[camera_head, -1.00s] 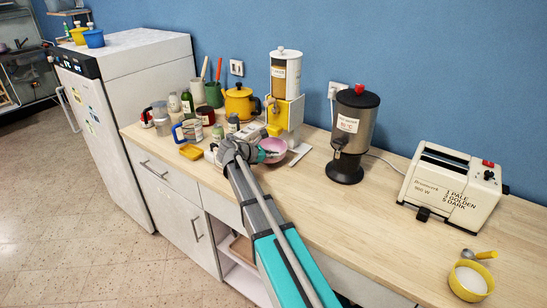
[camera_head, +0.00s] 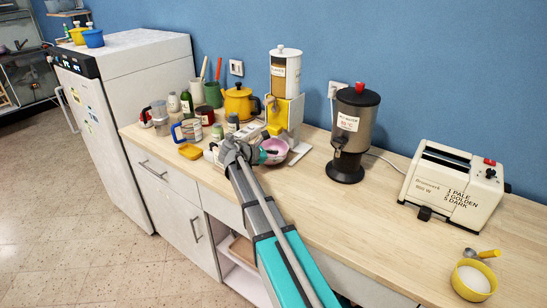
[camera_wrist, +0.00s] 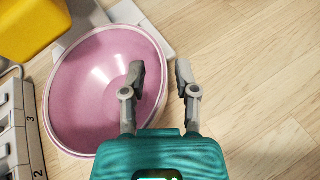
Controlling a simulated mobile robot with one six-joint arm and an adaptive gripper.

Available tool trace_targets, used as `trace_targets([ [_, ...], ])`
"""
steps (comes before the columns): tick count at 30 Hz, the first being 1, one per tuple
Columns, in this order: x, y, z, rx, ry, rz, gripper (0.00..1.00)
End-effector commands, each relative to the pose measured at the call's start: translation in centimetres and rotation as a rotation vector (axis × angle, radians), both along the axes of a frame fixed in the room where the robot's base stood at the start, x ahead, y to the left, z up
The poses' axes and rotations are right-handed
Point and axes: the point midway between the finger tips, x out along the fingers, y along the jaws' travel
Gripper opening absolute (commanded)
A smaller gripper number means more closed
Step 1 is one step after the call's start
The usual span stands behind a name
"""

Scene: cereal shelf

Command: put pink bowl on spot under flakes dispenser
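The pink bowl (camera_head: 274,146) stands on the counter at the front foot of the flakes dispenser (camera_head: 285,80), which has a yellow body and a clear hopper. In the wrist view the bowl (camera_wrist: 85,95) fills the left side and looks empty. My gripper (camera_wrist: 160,75) is open at the bowl's right rim. Its left finger is over the bowl's inside and its right finger is outside the rim, with a gap between them. In the head view my gripper (camera_head: 267,156) partly hides the bowl. The spot under the dispenser cannot be made out.
The dispenser's yellow body (camera_wrist: 28,25) and a numbered grey-white device (camera_wrist: 12,125) are close to the bowl. A hot water dispenser (camera_head: 353,135), a toaster (camera_head: 453,188) and a yellow bowl (camera_head: 471,281) stand to the right. Cups and jars crowd the left. Bare counter (camera_wrist: 265,100) lies right of my gripper.

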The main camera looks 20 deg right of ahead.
Motion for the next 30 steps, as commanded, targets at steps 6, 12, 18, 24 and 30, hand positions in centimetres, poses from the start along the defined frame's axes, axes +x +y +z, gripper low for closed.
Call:
trace_targets([
  [6, 0.0, 0.0, 0.0, 0.000, 0.000, 0.000, 0.43],
  [12, 0.0, 0.0, 0.2, 0.000, 0.000, 0.000, 0.43],
  [18, -0.1, 1.1, 0.8, 0.000, -0.001, 0.002, 0.43],
  [24, -0.5, 3.6, 2.0, 0.000, 0.000, 0.002, 0.43],
  [30, -1.0, 6.7, 3.2, -0.001, 0.000, 0.003, 0.43],
])
